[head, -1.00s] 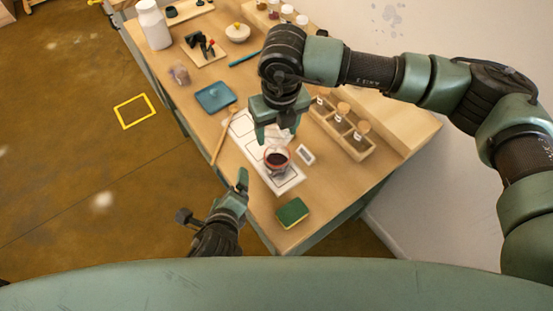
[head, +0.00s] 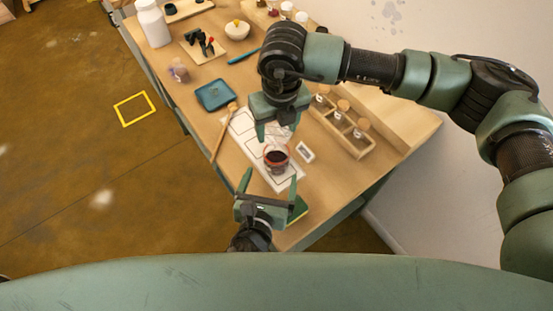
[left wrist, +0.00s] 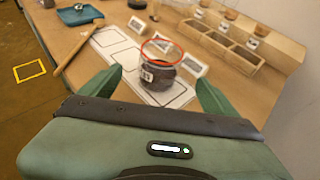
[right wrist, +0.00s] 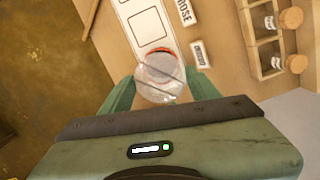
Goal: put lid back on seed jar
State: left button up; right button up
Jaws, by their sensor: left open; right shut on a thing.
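The seed jar (head: 277,157) is clear, with dark contents and a red ring at its rim. It stands upright on the white marked sheet, and in the left wrist view (left wrist: 157,78) it sits between my left fingers in the picture. My left gripper (head: 270,182) is open and empty on the near side of the jar; contact is not visible. My right gripper (head: 279,134) is above the jar, shut on a clear lid (right wrist: 160,84). The lid's exact gap to the jar is hard to tell.
A white label card (head: 305,152) stands right of the jar. A wooden rack (head: 343,130) with corked jars is at the right. A green sponge (head: 298,210) lies near the front, partly behind my left gripper. A blue tray (head: 214,95) and wooden stick (head: 222,135) lie left.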

pick_arm(q)
jog(key=x, duration=1.1)
jog(key=shift+w+f, duration=0.15)
jog(key=shift+w, duration=0.1)
grip_shut()
pick_arm(e)
send_near(277, 148)
jog(key=shift+s+a+f, duration=0.15)
jog(key=shift+s+f, duration=0.05)
jog(key=shift+s, duration=0.4)
jog(key=shift+s+a+f, duration=0.1)
jog(key=shift+s+f, duration=0.1)
jog(key=shift+s, duration=0.45)
jog(key=shift+f, duration=0.1)
jog(key=shift+f, duration=0.8)
jog(key=shift+f, duration=0.65)
jog(key=o, duration=1.5)
jog(key=shift+c, duration=0.2)
pick_arm(q)
jog(key=shift+s+d, duration=0.1)
pick_arm(e)
jog(key=shift+s+a, duration=0.1)
